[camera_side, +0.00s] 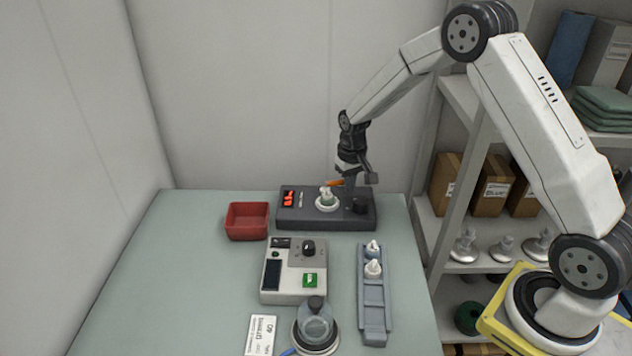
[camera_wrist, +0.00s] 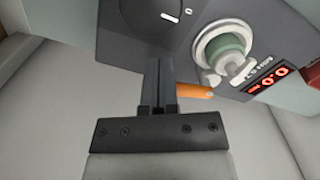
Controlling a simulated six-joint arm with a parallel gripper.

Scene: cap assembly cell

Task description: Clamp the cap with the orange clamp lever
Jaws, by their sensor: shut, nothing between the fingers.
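The orange clamp lever (camera_side: 335,183) shows at the dark clamping station (camera_side: 290,218), just left of my gripper (camera_side: 350,188). In the wrist view the lever (camera_wrist: 195,90) points toward the fingers of my gripper (camera_wrist: 158,62), close beside them; I cannot tell whether they touch. The white cap (camera_side: 326,191) sits on a green part in a round white holder on the station. In the wrist view the cap (camera_wrist: 238,69) lies right of my fingers, over the green part (camera_wrist: 224,45). My gripper is shut and empty, pointing down.
A red bin (camera_side: 247,232) stands left of the station. In front are a grey control box (camera_side: 275,290), a rail (camera_side: 373,321) with two white caps, and a glass-like domed vessel (camera_side: 316,325). The station has a black knob (camera_side: 361,205). The left table area is clear.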

